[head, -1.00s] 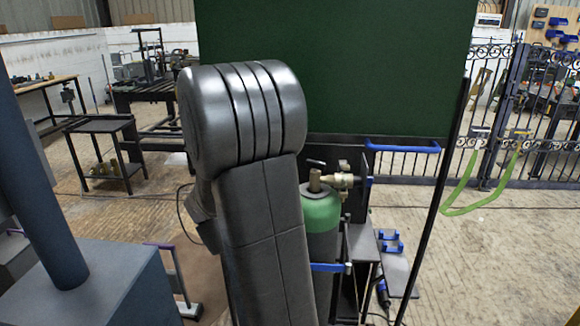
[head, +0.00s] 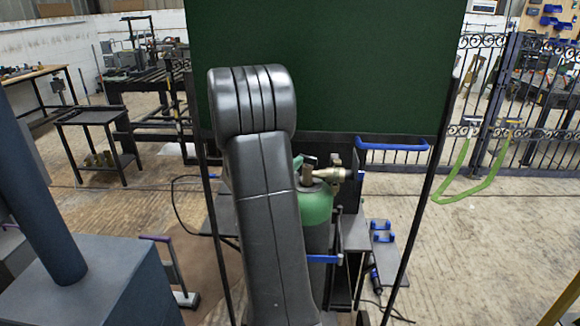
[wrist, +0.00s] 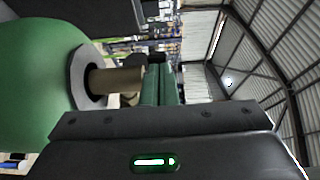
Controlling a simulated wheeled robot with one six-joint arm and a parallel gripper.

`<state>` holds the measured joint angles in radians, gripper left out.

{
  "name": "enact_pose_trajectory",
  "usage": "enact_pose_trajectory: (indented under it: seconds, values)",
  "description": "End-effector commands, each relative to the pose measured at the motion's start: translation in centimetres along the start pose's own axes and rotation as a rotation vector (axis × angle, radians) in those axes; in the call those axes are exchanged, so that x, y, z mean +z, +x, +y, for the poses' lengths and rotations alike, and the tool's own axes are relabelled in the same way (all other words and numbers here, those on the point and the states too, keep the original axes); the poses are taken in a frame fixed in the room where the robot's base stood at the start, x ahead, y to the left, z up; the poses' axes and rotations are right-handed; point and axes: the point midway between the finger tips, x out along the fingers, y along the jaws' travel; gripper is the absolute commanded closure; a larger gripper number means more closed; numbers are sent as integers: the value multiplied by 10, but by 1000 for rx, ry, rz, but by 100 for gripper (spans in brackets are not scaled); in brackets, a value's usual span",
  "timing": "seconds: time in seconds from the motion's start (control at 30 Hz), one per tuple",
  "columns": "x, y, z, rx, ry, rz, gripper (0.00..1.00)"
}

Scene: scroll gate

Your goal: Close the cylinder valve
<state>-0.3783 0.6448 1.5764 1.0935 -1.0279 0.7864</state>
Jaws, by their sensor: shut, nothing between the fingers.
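The green gas cylinder (head: 316,208) stands upright on a cart, partly hidden by my arm in the head view. Its brass valve (head: 335,174) sits on top, with a small dark handle (head: 309,160). In the wrist view the cylinder (wrist: 40,85) lies sideways at the left, and the brass valve stem (wrist: 112,82) points right from its grey collar. My gripper (wrist: 164,72) is shut and empty, its green fingers just beyond the stem's end. A dark piece by the fingertips may be the handle; I cannot tell whether they touch.
A dark green panel (head: 330,65) rises behind the cylinder. A blue rail (head: 393,144) and dark posts (head: 425,205) stand beside the cart. A metal gate (head: 520,110) with a green strap (head: 465,180) is at the right. Open floor lies at the right.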

Motion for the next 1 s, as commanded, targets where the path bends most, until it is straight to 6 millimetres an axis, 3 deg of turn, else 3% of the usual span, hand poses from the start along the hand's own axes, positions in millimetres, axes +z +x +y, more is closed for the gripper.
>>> enact_pose_trajectory:
  seconds: [1.0]
  values:
    - [4, 4, 0, -1, 0, 96, 100]
